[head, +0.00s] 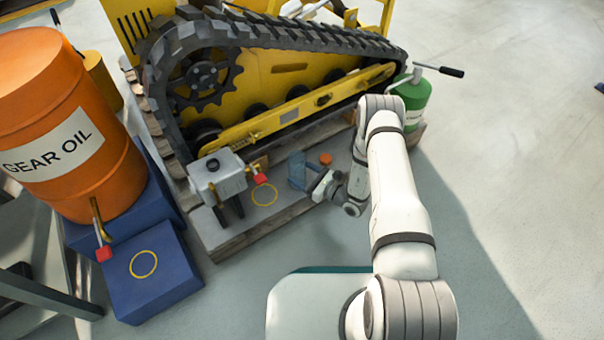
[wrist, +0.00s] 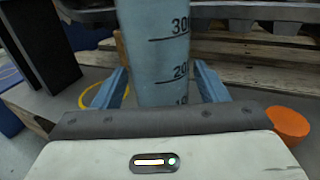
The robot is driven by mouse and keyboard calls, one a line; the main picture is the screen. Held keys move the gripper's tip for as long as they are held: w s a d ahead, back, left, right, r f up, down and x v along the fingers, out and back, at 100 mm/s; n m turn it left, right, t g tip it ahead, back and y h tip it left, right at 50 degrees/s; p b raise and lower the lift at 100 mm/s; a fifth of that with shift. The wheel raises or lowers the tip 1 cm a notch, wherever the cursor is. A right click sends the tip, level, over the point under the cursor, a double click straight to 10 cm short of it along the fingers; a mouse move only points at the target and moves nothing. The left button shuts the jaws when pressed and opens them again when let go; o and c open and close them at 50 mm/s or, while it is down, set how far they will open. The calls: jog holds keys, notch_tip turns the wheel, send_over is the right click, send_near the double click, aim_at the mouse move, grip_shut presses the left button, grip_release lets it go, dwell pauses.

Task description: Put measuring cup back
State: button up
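The measuring cup (head: 297,168) is a translucent blue, upright cup on the grey board of the pallet, left of my gripper (head: 309,187). In the wrist view the measuring cup (wrist: 157,45) shows dark volume marks, and its base is hidden behind the gripper body. The blue fingers of my gripper (wrist: 160,86) stand on both sides of its lower part. Narrow gaps seem to show between fingers and cup, so the gripper looks open around it. A yellow ring (head: 264,194) is marked on the board left of the cup.
A grey gearbox (head: 217,174) with a red-handled tap stands left of the cup. An orange cap (head: 326,158) lies close to its right. An orange gear oil drum (head: 62,120) stands at left; a blue box (head: 150,285) before it bears another yellow ring. The track (head: 290,35) rises behind.

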jog(key=shift+o, duration=0.5)
jog(key=shift+r, duration=0.1)
jog(key=shift+d+r, duration=0.1)
jog(key=shift+r, duration=0.05)
jog(key=p+v, duration=0.4)
jog(key=v, duration=0.7)
jog(key=s+a+r+n+g, duration=0.2)
jog(key=r+n+g, duration=0.45)
jog(key=r, duration=0.55)
jog(key=s+a+r+n+g, duration=0.2)
jog(key=r+n+g, duration=0.45)
jog(key=r, duration=0.55)
jog(key=s+d+r+n+t+h, duration=0.2)
jog(key=s+d+r+n+h, duration=0.3)
jog(key=r, duration=0.4)
jog(key=s+d+r+n+t+h, duration=0.2)
jog(key=s+d+r+n+h, duration=0.3)
jog(key=s+r+h, duration=0.5)
jog(key=shift+s+r+n, duration=0.15)
jog(key=shift+s+n, duration=0.2)
jog(key=shift+n, duration=0.55)
